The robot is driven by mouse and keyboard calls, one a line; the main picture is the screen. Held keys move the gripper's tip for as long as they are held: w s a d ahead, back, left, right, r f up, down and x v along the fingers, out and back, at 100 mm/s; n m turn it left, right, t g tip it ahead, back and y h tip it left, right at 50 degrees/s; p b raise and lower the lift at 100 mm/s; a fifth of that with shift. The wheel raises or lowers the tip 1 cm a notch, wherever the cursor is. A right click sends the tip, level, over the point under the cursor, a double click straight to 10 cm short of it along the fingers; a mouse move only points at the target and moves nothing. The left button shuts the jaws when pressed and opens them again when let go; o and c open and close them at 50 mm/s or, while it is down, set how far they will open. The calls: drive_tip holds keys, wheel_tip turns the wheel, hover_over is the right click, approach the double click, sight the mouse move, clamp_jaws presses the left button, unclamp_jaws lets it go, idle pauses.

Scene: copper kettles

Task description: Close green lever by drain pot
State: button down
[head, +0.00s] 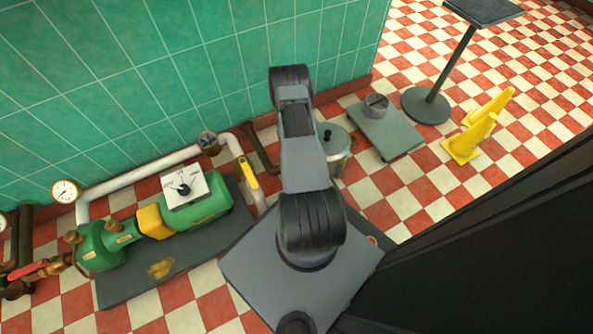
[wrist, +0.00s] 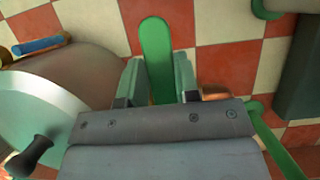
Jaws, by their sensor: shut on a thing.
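The green lever (wrist: 157,55) points up in the wrist view, standing between the two fingers of my gripper (wrist: 158,82). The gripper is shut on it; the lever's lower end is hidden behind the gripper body. The drain pot (wrist: 45,110) is at the left of the wrist view, a rounded metal pot with a pale lid and a black knob. The drain pot also shows in the head view (head: 340,145), just right of my arm. In the head view my arm hides the gripper and the green lever.
Other green parts show at the top (wrist: 265,8) and lower right (wrist: 272,140) of the wrist view. A grey platform (head: 388,132) bearing a metal cylinder (head: 375,106) is right of the pot. A green pump (head: 205,208) and white pipe (head: 150,170) stand left. Yellow cones (head: 470,138) stand farther right.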

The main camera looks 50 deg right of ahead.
drive_tip(key=shift+s, duration=0.1)
idle(0.3)
drive_tip(key=c, duration=0.8)
unclamp_jaws()
drive_tip(key=shift+c, duration=0.2)
drive_tip(key=p+v, duration=0.5)
drive_tip(key=v, duration=0.8)
drive_tip(key=shift+w+r, duration=0.25)
drive_tip(key=shift+r, duration=0.1)
drive_tip(key=shift+d, duration=0.1)
